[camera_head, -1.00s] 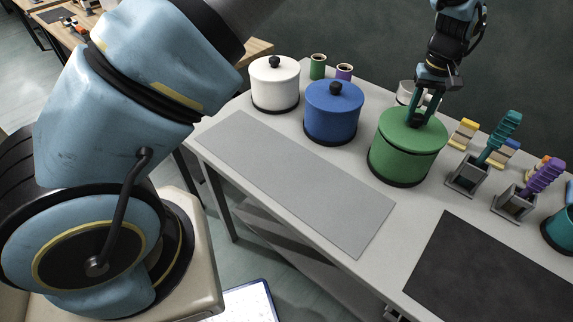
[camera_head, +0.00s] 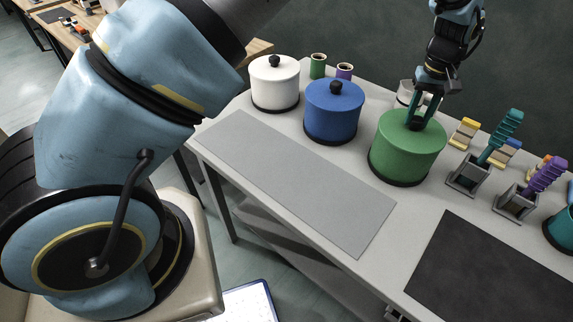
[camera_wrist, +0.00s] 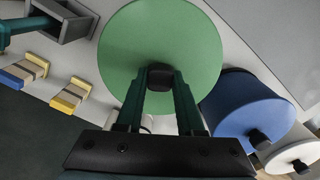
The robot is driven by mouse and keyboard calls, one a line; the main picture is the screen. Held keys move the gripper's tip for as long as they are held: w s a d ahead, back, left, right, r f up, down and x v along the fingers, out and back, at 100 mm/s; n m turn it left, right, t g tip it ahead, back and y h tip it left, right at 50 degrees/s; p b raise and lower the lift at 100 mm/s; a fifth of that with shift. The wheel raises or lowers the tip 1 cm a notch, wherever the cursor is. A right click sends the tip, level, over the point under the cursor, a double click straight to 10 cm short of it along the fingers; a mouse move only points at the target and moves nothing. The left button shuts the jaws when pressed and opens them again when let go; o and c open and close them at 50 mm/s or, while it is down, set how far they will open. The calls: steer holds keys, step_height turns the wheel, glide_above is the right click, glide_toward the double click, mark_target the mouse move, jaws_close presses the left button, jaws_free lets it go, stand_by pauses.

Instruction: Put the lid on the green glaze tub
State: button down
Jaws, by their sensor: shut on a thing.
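The green glaze tub (camera_head: 402,160) stands on the bench with a dark base band. Its green lid (camera_head: 393,122) sits on top of it and looks level, with no gap that I can make out. My gripper (camera_head: 413,124) is above the lid, shut on its dark knob. In the wrist view the round green lid (camera_wrist: 160,35) fills the upper middle, hiding the tub below. The knob (camera_wrist: 161,78) shows between the two teal fingers of my gripper (camera_wrist: 161,72).
A blue tub (camera_head: 332,115) and a white tub (camera_head: 274,85), both lidded, stand to the left. Holders with teal (camera_head: 503,134) and purple (camera_head: 544,179) tools stand to the right. A grey mat (camera_head: 295,180) and a dark mat (camera_head: 490,270) lie clear in front.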

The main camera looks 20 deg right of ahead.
steer(key=shift+c, duration=2.2)
jaws_free()
steer(key=shift+r, duration=0.2)
steer(key=shift+r+p, duration=1.4)
steer(key=shift+r, duration=2.45)
step_height(320, 180, up, 11)
steer(key=b, duration=0.4)
